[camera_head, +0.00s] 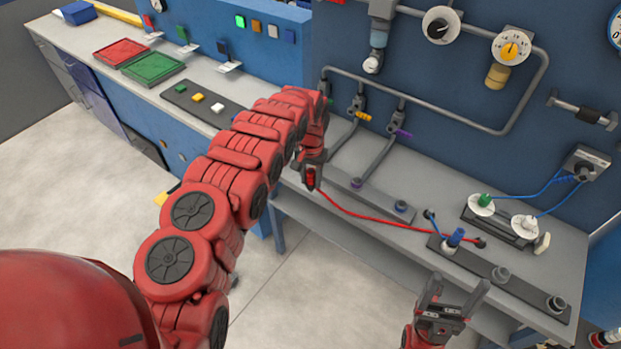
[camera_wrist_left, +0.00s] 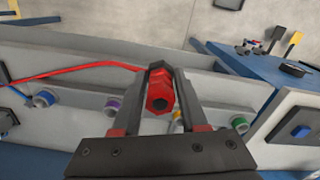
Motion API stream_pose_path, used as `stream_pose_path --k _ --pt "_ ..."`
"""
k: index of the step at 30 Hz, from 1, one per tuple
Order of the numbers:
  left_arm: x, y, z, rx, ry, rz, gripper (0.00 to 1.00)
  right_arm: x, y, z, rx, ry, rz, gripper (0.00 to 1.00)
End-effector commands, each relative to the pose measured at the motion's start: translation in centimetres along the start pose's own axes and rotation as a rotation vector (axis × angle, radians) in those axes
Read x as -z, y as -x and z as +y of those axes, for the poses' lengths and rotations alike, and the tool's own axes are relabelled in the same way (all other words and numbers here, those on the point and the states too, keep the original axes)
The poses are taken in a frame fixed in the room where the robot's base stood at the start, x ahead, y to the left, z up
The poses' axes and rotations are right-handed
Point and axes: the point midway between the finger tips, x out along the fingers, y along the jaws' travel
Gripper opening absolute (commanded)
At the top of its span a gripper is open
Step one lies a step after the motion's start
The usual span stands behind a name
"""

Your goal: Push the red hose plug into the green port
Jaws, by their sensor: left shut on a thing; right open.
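The red hose plug (camera_head: 311,179) is held by my left gripper (camera_head: 312,172), above the front edge of the bench. In the left wrist view, the plug (camera_wrist_left: 160,90) sits between the two fingers of the left gripper (camera_wrist_left: 161,84), with its end facing the camera. The green port (camera_wrist_left: 240,123) is on the rail, to the right of the fingers and apart from the plug. I cannot make out the green port in the head view, where my left arm covers part of the rail. My right gripper (camera_head: 452,294) is open and empty, in front of the bench at lower right.
A red hose (camera_head: 378,220) runs from the plug to the right along the bench. Other ports, purple (camera_wrist_left: 112,105), blue (camera_wrist_left: 44,98) and yellow (camera_wrist_left: 178,122), share the rail. A blue plug (camera_head: 456,237) stands in a front rail at right. Grey pipes (camera_head: 375,155) rise behind.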

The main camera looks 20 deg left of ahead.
Motion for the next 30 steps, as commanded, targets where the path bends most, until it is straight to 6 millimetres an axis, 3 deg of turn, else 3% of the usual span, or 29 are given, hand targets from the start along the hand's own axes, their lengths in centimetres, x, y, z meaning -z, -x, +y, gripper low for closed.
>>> stream_pose_path --k 30 --pt "0.1 7.9 0.0 0.0 0.0 0.002 0.0 0.4 -2.1 0.1 0.0 0.0 0.0 0.76"
